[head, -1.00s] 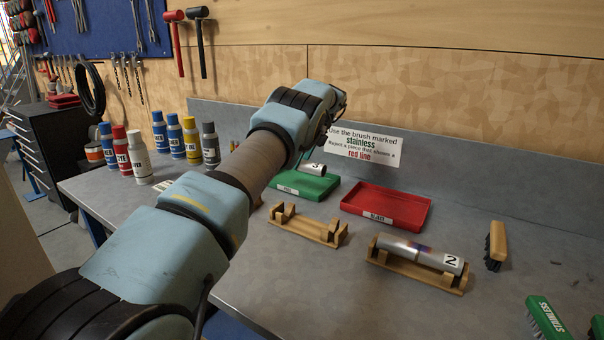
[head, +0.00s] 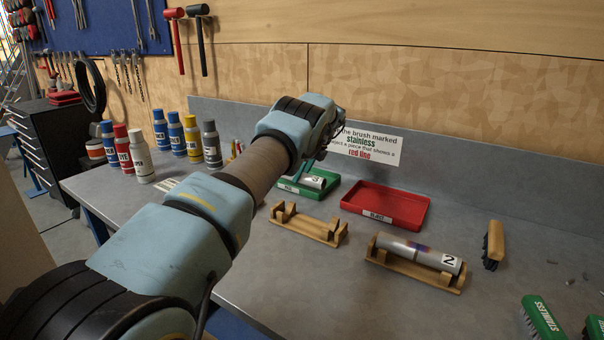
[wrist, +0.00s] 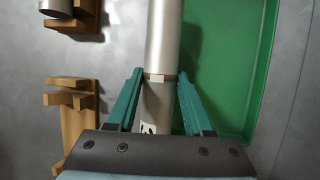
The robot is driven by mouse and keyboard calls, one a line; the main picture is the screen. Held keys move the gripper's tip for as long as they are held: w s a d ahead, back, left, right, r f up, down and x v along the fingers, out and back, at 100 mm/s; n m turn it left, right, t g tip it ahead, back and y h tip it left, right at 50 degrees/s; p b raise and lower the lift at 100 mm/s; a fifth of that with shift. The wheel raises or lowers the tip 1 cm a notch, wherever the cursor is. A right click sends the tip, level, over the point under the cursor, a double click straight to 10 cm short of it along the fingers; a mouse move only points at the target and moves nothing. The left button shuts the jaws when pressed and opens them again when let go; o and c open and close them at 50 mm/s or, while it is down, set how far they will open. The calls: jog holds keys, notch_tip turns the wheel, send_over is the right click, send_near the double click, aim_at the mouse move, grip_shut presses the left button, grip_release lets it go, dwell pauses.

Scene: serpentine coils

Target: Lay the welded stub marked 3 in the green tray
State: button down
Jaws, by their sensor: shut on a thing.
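My gripper (wrist: 157,78) is shut on the welded stub marked 3 (wrist: 164,40), a silver tube with a weld line, its two teal fingers on either side. In the head view the stub (head: 312,181) shows low at the green tray (head: 318,194), mostly behind my wrist. In the wrist view the stub lies along the left side of the green tray (wrist: 228,60), covering that edge. I cannot tell whether it touches the tray floor. The black mark on the stub is only partly visible between the fingers.
An empty wooden stand (head: 308,228) is in front of the trays. A stub marked 2 (head: 420,252) lies in another wooden stand (head: 415,276). A red tray (head: 405,205) is empty, right of the green one. Brushes (head: 494,243) are at the right, several bottles (head: 170,133) at the left.

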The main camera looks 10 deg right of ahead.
jog(key=shift+f, duration=0.1)
jog(key=shift+c, duration=1.5)
grip_release()
